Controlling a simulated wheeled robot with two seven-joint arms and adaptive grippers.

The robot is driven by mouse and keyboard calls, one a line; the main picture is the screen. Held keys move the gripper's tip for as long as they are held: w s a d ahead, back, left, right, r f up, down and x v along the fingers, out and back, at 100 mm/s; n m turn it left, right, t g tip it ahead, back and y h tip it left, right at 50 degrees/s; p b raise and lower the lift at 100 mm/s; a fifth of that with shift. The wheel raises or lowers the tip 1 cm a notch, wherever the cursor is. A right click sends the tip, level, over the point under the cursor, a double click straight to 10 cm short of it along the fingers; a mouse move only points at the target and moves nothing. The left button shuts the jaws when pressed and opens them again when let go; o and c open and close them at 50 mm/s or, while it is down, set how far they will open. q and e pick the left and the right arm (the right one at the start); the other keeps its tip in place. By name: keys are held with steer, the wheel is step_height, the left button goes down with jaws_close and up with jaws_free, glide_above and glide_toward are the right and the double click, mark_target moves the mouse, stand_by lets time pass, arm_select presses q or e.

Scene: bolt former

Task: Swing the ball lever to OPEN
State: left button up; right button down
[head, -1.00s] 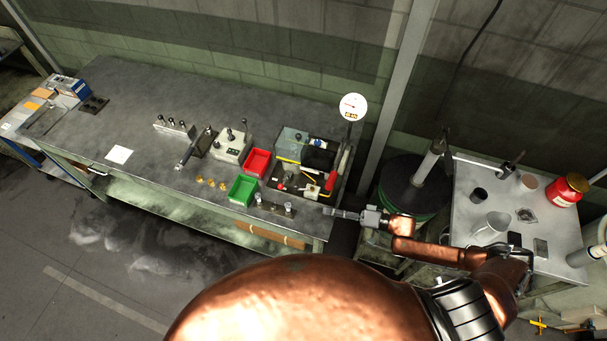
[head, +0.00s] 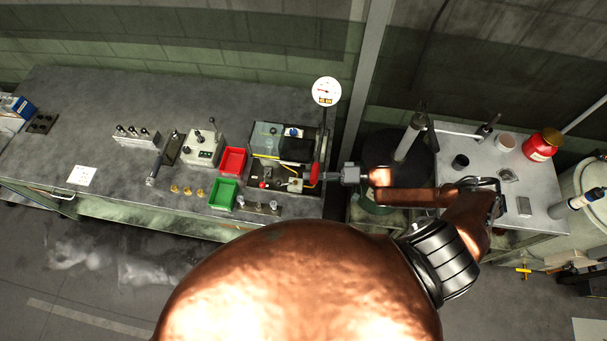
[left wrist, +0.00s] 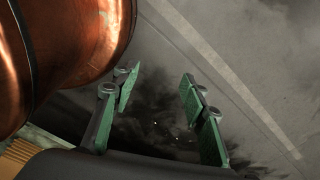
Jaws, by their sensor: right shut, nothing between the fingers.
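My right gripper (head: 327,177) is shut and empty at the right edge of the bolt former (head: 284,150). Its tips are right next to a red handle (head: 315,173); I cannot tell whether they touch. A small red ball (head: 263,184) shows at the former's front. A lever with a dark ball knob (head: 212,120) stands on the grey control box (head: 203,148). I cannot tell which is the ball lever, and no OPEN mark is readable. My left gripper (left wrist: 160,97) is open and empty above the floor, outside the head view.
A red bin (head: 232,160) and a green bin (head: 223,193) stand left of the former. A round gauge (head: 326,91) rises behind it. A side table (head: 483,190) with a red jar (head: 541,145) is at the right.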

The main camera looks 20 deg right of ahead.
mark_target(297, 181)
steer(key=p+x, duration=0.1)
steer(key=x, duration=0.4)
steer(key=shift+r, duration=0.2)
steer(key=shift+x, duration=1.05)
steer(key=shift+w+a+f+p, duration=0.15)
steer(key=shift+a+p, duration=0.15)
steer(key=shift+w+a+f, duration=0.1)
steer(key=shift+a, duration=0.15)
steer(key=shift+n+g+y+b, duration=0.3)
steer(key=shift+n+g+b, duration=0.1)
steer(key=shift+g+b, duration=0.15)
arm_select(q)
steer(key=w, duration=0.2)
steer(key=shift+w+r, duration=0.35)
